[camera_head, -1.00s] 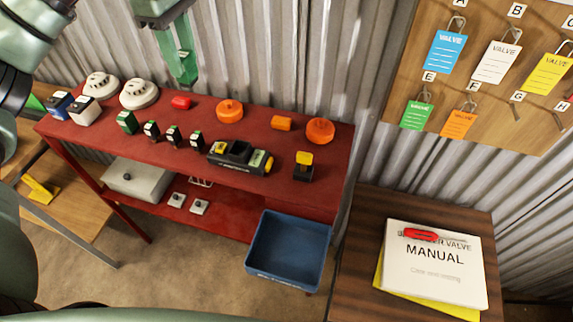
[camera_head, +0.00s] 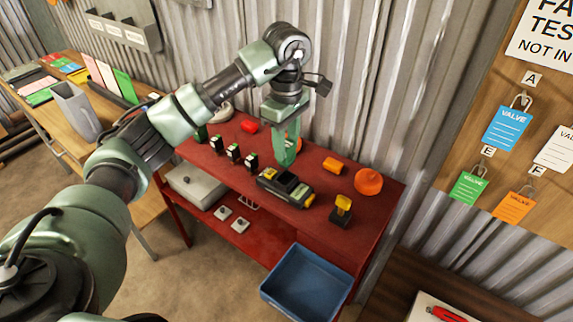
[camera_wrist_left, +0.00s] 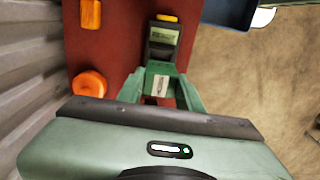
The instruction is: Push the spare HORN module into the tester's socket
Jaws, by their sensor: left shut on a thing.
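The dark tester (camera_head: 286,187) lies on the red table, with yellow parts at both ends. In the left wrist view, its lit green screen (camera_wrist_left: 163,37) appears just beyond my fingers. My left gripper (camera_head: 285,158) points down just above and behind the tester. It is shut on a small module with a white label (camera_wrist_left: 160,87), seen between the fingers in the wrist view. The label is too small to read. The fingers hide the module in the head view, and I cannot tell whether it touches the socket. My right gripper is not in view.
Several small green-and-black modules (camera_head: 233,152) stand in a row left of the tester. A yellow-topped black block (camera_head: 342,209), an orange cylinder (camera_head: 334,165) and an orange round thing (camera_head: 368,182) stand to the right. A blue bin (camera_head: 306,285) is in front, below the tabletop.

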